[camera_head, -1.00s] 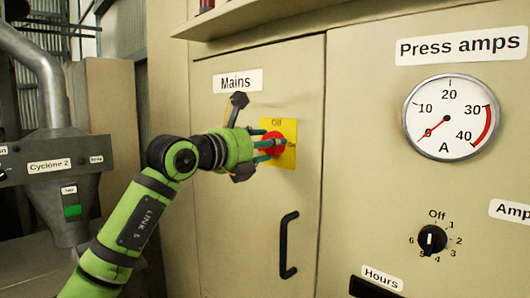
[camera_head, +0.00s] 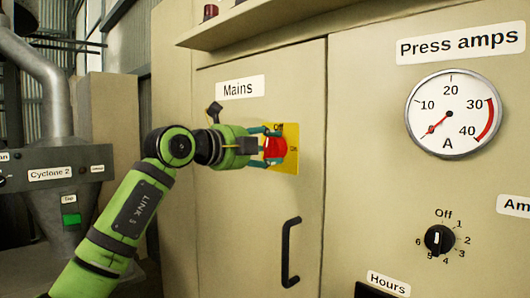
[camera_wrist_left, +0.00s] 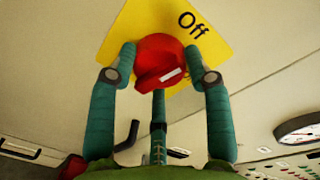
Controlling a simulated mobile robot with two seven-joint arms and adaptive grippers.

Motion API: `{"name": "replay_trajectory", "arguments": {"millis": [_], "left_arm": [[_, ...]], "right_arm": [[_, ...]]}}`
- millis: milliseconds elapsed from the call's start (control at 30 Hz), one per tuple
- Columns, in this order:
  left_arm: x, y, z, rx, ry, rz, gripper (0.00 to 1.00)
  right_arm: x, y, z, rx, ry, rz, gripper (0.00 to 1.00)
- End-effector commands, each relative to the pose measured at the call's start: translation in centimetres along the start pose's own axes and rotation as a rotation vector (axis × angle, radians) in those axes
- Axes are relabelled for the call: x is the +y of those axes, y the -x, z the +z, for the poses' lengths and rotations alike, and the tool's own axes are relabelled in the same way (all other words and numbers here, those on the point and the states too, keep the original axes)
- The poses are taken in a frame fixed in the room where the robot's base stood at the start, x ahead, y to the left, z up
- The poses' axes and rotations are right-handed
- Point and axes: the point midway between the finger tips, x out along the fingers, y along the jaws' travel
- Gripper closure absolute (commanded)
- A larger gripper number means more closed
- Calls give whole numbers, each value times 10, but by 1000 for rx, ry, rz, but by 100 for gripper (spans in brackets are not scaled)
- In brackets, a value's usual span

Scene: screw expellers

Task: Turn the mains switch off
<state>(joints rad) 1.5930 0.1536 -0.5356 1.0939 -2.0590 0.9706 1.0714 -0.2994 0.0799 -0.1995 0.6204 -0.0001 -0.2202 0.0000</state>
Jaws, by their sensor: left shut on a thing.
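The red mains switch knob (camera_head: 276,148) sits on a yellow plate (camera_head: 291,136) on the cabinet door, under the "Mains" label (camera_head: 237,88). My left gripper (camera_head: 268,142) is shut on the knob, with its teal fingers around it. In the left wrist view, two fingers flank the red knob (camera_wrist_left: 158,58) and a third is below it. The knob's grip bar carries a white mark. "Off" shows on the yellow plate (camera_wrist_left: 125,25) at upper right of the knob. I cannot tell exactly which position the mark points to. My right gripper is not in view.
A black door handle (camera_head: 290,252) is below the switch. To the right are the "Press amps" gauge (camera_head: 449,114), its needle low on the scale, and a black rotary knob (camera_head: 439,240). A "Cyclone 2" box (camera_head: 40,200) stands at left. A ledge (camera_head: 275,22) overhangs the door.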

Motion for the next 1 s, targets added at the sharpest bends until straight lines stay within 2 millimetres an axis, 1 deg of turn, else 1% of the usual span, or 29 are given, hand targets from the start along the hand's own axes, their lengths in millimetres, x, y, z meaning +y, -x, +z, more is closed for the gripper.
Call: {"name": "replay_trajectory", "arguments": {"millis": [33,200,400,967,1000], "left_arm": [[6,-4,-7,20,36,11,100],[4,-4,-7,27,131,10,100],[4,-4,-7,33,198,9,100],[3,-4,-7,35,231,8,100],[3,-4,-7,35,231,8,42]], "right_arm": [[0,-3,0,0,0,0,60],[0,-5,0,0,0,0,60],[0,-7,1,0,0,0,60],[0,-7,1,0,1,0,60],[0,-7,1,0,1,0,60]]}}
